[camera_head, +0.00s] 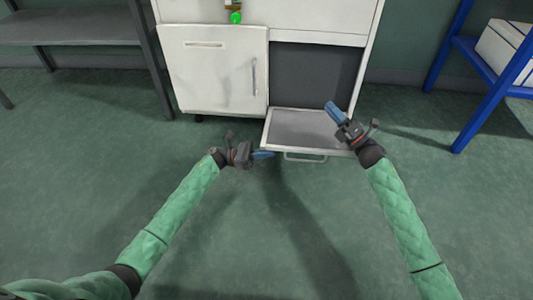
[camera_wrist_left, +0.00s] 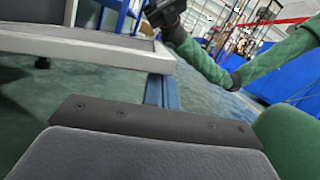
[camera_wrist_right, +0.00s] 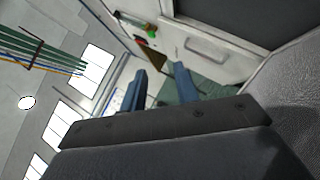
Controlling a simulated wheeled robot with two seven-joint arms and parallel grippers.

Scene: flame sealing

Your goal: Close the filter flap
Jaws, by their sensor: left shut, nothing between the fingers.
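The filter flap (camera_head: 300,125) is a pale-framed panel with a grey inner face. It hangs open, folded down from the bottom of the cabinet's right opening, with a bar handle (camera_head: 305,158) on its near edge. My left gripper (camera_head: 264,155) is shut and empty beside the flap's near left corner. In the left wrist view its blue fingers (camera_wrist_left: 160,92) are next to the pale frame edge (camera_wrist_left: 95,42); I cannot tell whether they touch it. My right gripper (camera_head: 332,108) is over the flap's right side. The right wrist view shows its blue fingers (camera_wrist_right: 163,85) apart and nothing between them.
The white cabinet (camera_head: 205,75) has a closed left door and a dark right opening (camera_head: 312,75). A grey shelf (camera_head: 70,28) stands at the left and a blue rack (camera_head: 480,60) with a white box at the right. The green floor in front is clear.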

